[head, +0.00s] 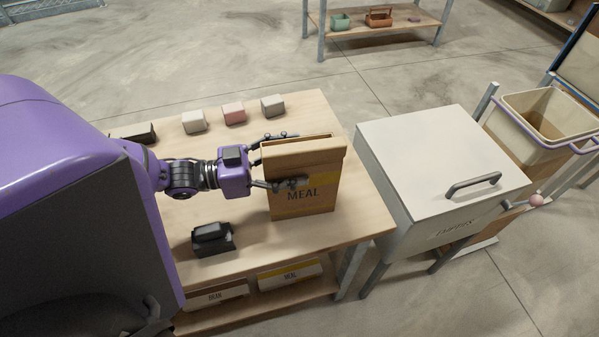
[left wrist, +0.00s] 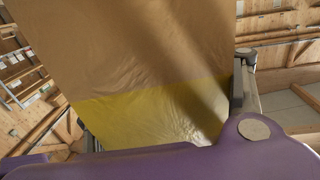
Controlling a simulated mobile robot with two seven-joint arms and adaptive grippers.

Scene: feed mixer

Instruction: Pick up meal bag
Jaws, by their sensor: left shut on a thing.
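The meal bag (head: 305,196) is a brown paper bag with a yellow band and the word MEAL. It stands upright at the right part of the wooden table (head: 360,215). My left gripper (head: 282,160) comes from the left and is shut on the bag, one finger across its front and the other behind its upper edge. In the left wrist view the bag (left wrist: 140,45) fills the middle, with a finger (left wrist: 238,85) along its right side. Whether its base touches the table is hard to tell. My right gripper is not in view.
Several small blocks (head: 233,113) line the table's back, and a black object (head: 211,237) sits at the front. A white lidded bin (head: 435,165) stands right of the table, with a beige hopper (head: 540,125) beyond. Labelled bags (head: 290,274) lie on the lower shelf.

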